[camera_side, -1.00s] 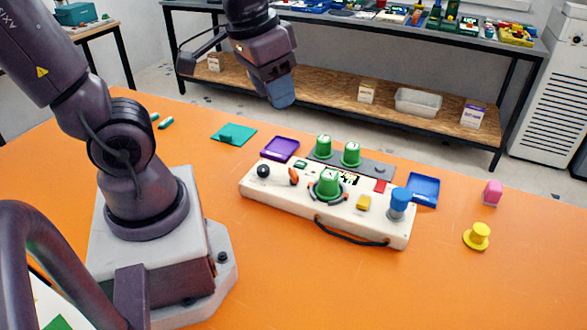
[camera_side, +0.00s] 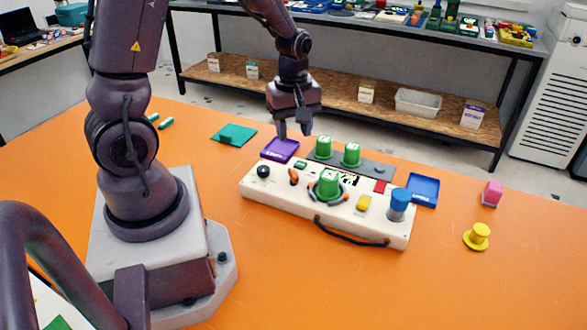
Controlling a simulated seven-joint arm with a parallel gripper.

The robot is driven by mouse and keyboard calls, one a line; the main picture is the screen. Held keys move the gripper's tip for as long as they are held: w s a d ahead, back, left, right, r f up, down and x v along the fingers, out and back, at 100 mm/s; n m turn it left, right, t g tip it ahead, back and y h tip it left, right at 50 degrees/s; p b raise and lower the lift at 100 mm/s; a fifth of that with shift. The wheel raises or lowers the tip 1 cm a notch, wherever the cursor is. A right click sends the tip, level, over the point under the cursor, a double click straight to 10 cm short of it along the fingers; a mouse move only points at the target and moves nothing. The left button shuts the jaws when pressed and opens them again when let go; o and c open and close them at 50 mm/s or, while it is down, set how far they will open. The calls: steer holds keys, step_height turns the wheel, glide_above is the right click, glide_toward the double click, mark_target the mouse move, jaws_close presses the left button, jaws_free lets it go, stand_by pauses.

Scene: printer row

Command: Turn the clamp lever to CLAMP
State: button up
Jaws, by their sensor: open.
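A cream control box (camera_side: 275,197) lies on the orange table. On its left part are a black round knob (camera_side: 263,171) and a small orange lever (camera_side: 293,176), which looks like the clamp lever. The CLAMP marking is too small to read.
Two green pieces (camera_side: 324,147) (camera_side: 351,155) stand on a grey plate behind the box. A purple tray (camera_side: 280,150) and a blue tray (camera_side: 423,190) flank it. A blue knob (camera_side: 399,203) rises at its right end. A black cable handle (camera_side: 350,236) is in front.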

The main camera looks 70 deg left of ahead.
mark_target(294, 171)
step_height(294, 171, down, 11)
steer(key=shift+r, duration=0.1)
stand_by(0.3)
jaws_close()
